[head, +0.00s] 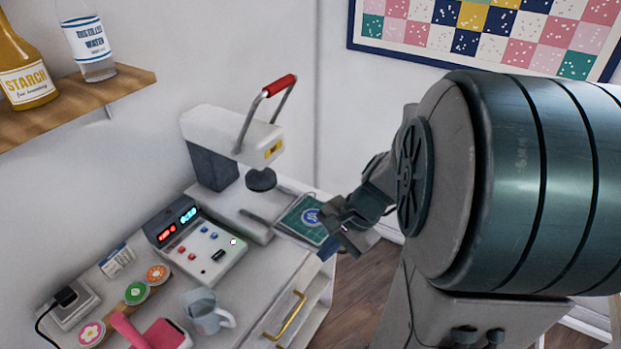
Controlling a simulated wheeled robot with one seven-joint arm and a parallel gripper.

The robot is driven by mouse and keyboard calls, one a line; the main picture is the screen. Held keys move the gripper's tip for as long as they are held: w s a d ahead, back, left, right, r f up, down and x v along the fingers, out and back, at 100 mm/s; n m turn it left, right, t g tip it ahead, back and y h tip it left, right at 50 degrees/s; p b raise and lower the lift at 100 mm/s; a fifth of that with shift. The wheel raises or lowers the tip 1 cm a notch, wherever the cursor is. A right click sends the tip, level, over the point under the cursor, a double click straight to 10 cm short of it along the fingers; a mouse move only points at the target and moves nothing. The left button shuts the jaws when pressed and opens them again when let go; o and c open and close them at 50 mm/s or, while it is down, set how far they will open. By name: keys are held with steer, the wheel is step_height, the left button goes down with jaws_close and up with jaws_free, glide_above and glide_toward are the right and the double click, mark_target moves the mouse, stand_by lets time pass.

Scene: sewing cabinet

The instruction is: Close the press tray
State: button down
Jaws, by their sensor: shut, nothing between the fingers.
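The press (232,133) is a white machine with a red-topped lever handle (279,86), raised, and a dark round pad (261,179) hanging under its head. I cannot tell exactly how far the tray is out. A green mat with a blue round badge (301,228) lies just right of the base. My gripper (345,238) is shut and empty at the mat's right side, apart from the tray.
A control box (200,247) with lit displays stands left of the tray. A shelf (75,107) holds two bottles. The cabinet has a brass drawer handle (287,318).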

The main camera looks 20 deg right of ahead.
steer(key=w+d+f+m+t+y+p, duration=0.1)
steer(key=w+d+f+m+t+p, duration=0.15)
steer(key=d+m, duration=0.5)
steer(key=w+d+f+m+t+p, duration=0.1)
steer(key=d+f+m+t, duration=0.15)
steer(key=d+m, duration=0.5)
steer(key=x, duration=0.9)
steer(key=shift+w+a+r+m+t, duration=0.2)
steer(key=shift+w+a+m+t, duration=0.1)
steer(key=shift+a+m, duration=0.1)
steer(key=shift+w, duration=0.1)
